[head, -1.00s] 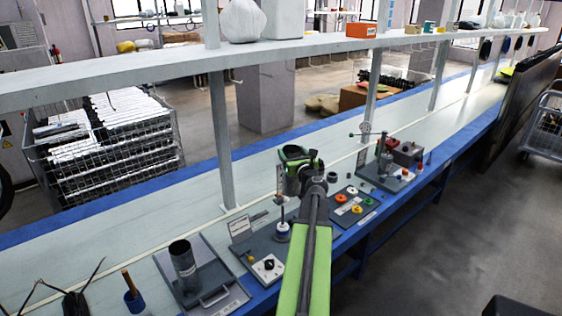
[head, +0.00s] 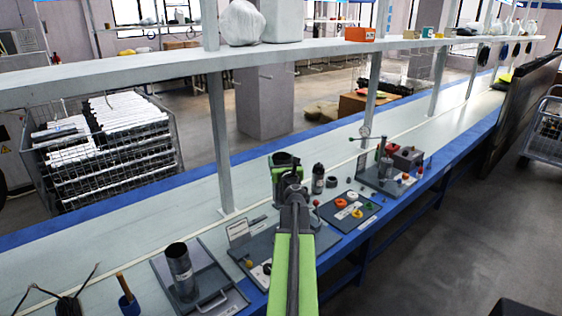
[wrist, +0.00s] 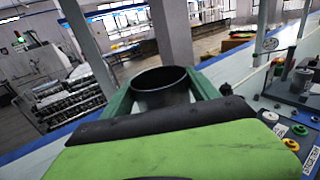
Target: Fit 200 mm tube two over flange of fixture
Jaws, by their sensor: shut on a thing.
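My gripper (head: 286,166) is shut on a dark tube (wrist: 162,88), held above the bench. In the wrist view the tube's open round mouth shows between the green fingers (wrist: 160,97). Its lower end is hidden, and its number cannot be read. Another dark tube (head: 181,270) stands upright in a grey tray (head: 225,285) at the left front. I cannot make out the flange of the fixture for certain; my arm covers part of the grey board (head: 262,243) below the gripper.
A dark bottle-like cylinder (head: 318,180) stands just right of my gripper. A board with coloured rings (head: 368,219) and a board with a post and boxes (head: 407,158) lie further right. A shelf (head: 130,72) and its upright (head: 220,140) stand behind.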

